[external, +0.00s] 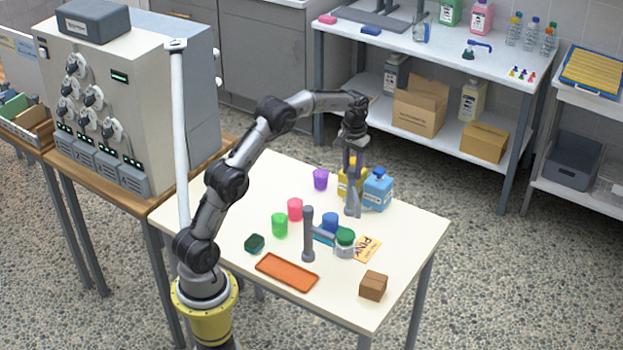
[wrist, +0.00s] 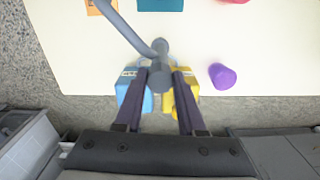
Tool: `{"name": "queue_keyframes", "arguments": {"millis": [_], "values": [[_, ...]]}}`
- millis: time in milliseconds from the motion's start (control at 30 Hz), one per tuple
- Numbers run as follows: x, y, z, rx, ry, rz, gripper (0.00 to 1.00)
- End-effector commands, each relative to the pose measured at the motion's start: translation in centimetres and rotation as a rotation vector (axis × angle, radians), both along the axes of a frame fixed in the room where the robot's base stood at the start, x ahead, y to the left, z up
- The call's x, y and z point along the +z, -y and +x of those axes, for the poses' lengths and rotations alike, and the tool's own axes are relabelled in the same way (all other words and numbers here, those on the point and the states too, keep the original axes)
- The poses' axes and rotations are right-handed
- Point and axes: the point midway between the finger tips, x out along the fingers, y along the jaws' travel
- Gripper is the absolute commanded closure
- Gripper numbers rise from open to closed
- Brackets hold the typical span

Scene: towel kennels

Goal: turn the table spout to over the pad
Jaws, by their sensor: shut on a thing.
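My gripper (external: 352,188) points down over the far part of the cream table, in front of the blue and yellow bottles. In the wrist view my gripper (wrist: 160,85) has its fingers close around a grey upright piece (wrist: 160,74). A curved grey pipe, which I take for the table spout (wrist: 125,30), runs from it to the upper left. A teal flat piece, possibly the pad (wrist: 161,4), shows at the wrist view's top edge.
A blue bottle (external: 377,190) and a yellow bottle (external: 345,187) stand close to my gripper. An orange tray (external: 287,272) and a brown box (external: 373,286) lie nearer the front.

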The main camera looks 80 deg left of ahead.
Motion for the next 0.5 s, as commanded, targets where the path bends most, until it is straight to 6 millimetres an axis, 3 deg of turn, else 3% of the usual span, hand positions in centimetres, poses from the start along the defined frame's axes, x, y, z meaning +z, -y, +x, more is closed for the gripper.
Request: {"name": "queue_keyframes", "arguments": {"millis": [500], "values": [[0.23,-0.03,0.02,-0.465,0.002,0.002,1.00]]}}
